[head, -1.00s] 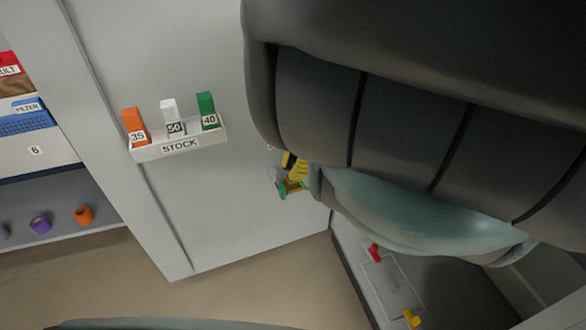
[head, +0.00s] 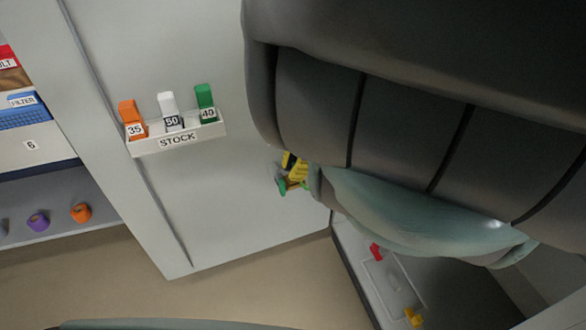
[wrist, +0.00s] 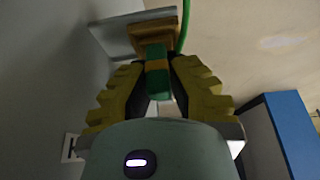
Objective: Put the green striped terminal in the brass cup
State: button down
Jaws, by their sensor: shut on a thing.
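My gripper (wrist: 154,72) has yellow ridged fingers with dark pads. It is shut on the green striped terminal (wrist: 156,87), a green piece with an orange band, seen between the fingertips in the wrist view. Just beyond its far end is a brass-coloured piece (wrist: 147,37), which looks like the brass cup, set by a pale plate on the grey wall. The terminal's far end appears to meet or overlap this piece; I cannot tell whether it is inside. In the head view my arm hides most of the gripper, and only a yellow finger (head: 298,170) and bits of green show.
A white STOCK holder (head: 178,141) with orange, white and green blocks is on the wall to the left. Shelves with a blue FILTER bin (head: 30,115) stand further left. A grey panel with red and yellow pieces (head: 376,252) is at lower right. A green cable (wrist: 185,22) runs beside the brass-coloured piece.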

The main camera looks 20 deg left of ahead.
jog(key=shift+f, duration=0.2)
jog(key=c, duration=1)
grip_release()
jog(key=shift+w+r, duration=0.1)
jog(key=shift+r, duration=0.05)
jog(key=v, duration=0.7)
jog(key=shift+r, duration=0.15)
